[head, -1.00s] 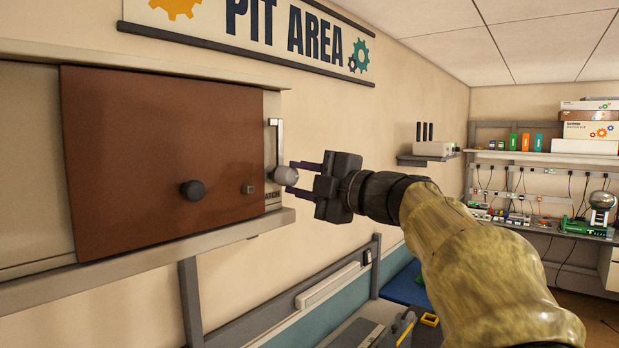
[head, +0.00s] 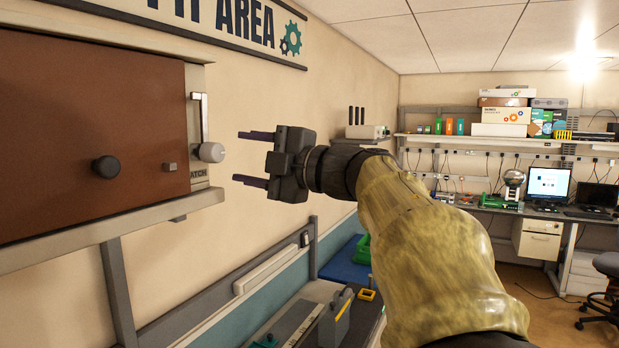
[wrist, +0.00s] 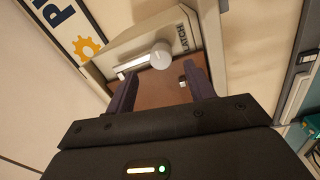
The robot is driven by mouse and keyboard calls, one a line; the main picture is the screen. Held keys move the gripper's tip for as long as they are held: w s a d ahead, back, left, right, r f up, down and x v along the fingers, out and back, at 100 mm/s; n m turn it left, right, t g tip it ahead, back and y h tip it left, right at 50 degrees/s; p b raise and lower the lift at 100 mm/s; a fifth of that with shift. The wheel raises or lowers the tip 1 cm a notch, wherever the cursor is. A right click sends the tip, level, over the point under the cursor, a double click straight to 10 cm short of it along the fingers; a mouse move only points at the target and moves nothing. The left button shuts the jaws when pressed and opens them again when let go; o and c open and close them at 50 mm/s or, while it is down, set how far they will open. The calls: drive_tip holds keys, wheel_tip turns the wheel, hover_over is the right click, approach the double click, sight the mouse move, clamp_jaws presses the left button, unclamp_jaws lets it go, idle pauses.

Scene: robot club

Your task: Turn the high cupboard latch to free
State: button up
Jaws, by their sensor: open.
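The cupboard latch (head: 211,152) is a pale round knob with a light bar rising upright from it, at the right edge of the cupboard front. The knob also shows in the wrist view (wrist: 160,57), beyond and between my fingers, near a "LATCH" label (wrist: 182,38). The brown door (head: 90,120) carries a dark round knob (head: 106,167) and a small square stud (head: 170,167). My gripper (head: 247,158) is open and empty, to the right of the latch knob and apart from it. Its two fingers point at the cupboard.
A pit area banner (head: 225,25) hangs above the cupboard. A wall rail (head: 270,272) and a bench with tools (head: 320,315) lie below. A small shelf with a pale box (head: 365,132) is behind my gripper. The space between fingers and latch is clear.

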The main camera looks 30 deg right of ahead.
drive_tip(key=r+b+v, duration=0.1)
drive_tip(key=b+v, duration=0.3)
drive_tip(key=v, duration=0.8)
drive_tip(key=shift+s+f, duration=0.2)
drive_tip(key=shift+f, duration=0.25)
drive_tip(key=shift+w, duration=0.1)
